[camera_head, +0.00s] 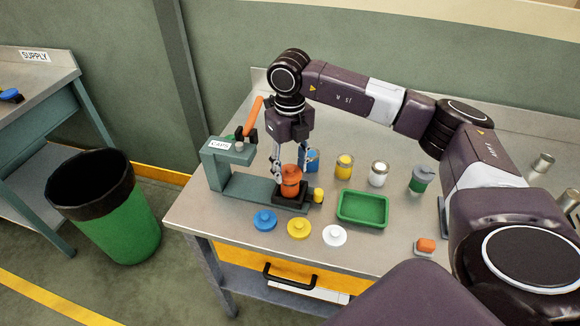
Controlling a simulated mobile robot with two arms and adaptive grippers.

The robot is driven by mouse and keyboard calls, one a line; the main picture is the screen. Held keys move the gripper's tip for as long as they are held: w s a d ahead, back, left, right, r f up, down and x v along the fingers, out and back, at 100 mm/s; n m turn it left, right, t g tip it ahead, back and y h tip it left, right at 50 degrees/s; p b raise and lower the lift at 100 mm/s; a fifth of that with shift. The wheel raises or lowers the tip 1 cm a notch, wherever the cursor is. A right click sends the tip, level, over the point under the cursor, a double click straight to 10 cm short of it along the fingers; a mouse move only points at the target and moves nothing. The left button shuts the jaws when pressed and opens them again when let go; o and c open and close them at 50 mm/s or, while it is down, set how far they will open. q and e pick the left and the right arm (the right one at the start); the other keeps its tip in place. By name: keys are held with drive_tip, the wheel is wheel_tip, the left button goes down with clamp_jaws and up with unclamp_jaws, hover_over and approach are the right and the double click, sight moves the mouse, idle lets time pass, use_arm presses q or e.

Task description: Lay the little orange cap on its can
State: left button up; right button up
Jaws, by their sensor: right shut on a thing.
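The orange can (290,189) stands upright on the black seat of a grey-green press marked "CAPS". The little orange cap (291,171) is at the top of the can, between the fingers of my right gripper (290,174). The right gripper points straight down and is shut on the cap. Cap and can look in line, but I cannot tell whether the cap touches the rim all round. The fingers hide part of the sides. My left gripper is not in view.
The press (222,160) has an orange lever (252,117) beside my right wrist. Blue (265,220), yellow (299,228) and white (335,235) caps lie in front. Several other cans stand behind an empty green tray (347,214). A green bin (118,232) stands on the floor left.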

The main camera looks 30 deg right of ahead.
drive_tip(key=shift+f+b, duration=0.45)
idle(0.9)
idle(0.3)
drive_tip(key=o, duration=0.8)
drive_tip(key=shift+o, duration=0.6)
drive_tip(key=o, duration=0.4)
drive_tip(key=shift+r, duration=0.15)
drive_tip(key=shift+r+p, duration=2.2)
drive_tip(key=shift+r, duration=1.25)
